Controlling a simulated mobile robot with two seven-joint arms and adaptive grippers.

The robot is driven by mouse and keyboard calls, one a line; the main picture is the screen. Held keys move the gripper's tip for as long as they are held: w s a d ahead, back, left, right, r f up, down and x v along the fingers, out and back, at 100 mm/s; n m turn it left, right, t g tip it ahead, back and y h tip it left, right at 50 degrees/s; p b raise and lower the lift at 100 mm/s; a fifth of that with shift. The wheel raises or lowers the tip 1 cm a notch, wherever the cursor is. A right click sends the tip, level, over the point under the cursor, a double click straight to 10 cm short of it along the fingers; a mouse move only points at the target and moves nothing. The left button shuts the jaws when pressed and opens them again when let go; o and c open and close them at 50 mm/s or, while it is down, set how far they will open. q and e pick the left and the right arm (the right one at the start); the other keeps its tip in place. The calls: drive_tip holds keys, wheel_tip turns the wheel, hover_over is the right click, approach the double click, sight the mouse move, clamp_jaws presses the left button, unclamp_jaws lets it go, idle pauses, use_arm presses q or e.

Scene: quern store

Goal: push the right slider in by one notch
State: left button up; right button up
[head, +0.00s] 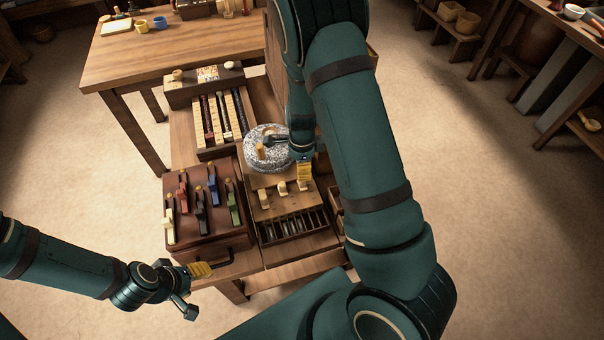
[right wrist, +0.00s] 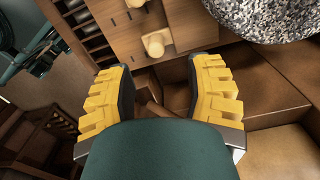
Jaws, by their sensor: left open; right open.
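Three pale wooden knobs stand in a row on a wooden block, the left one (head: 264,201), the middle one (head: 283,188) and the right one (head: 302,186); I take these for the sliders. My right gripper (head: 304,171) hangs just above and behind the right knob and partly covers that area. In the right wrist view my right gripper (right wrist: 161,85) is open with nothing between its yellow fingers. A pale knob (right wrist: 156,43) shows just beyond the fingertips, apart from them, with another knob (right wrist: 135,3) at the top edge. My left gripper (head: 194,288) is open and empty at the front left.
A speckled grey millstone (head: 266,160) sits behind the knobs. A brown box with coloured levers (head: 207,237) stands to the left. A slotted rack (head: 297,224) is in front of the knobs. Striped rails (head: 221,117) and a wooden table (head: 177,55) lie behind.

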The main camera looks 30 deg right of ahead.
drive_tip(key=shift+r, duration=2.7)
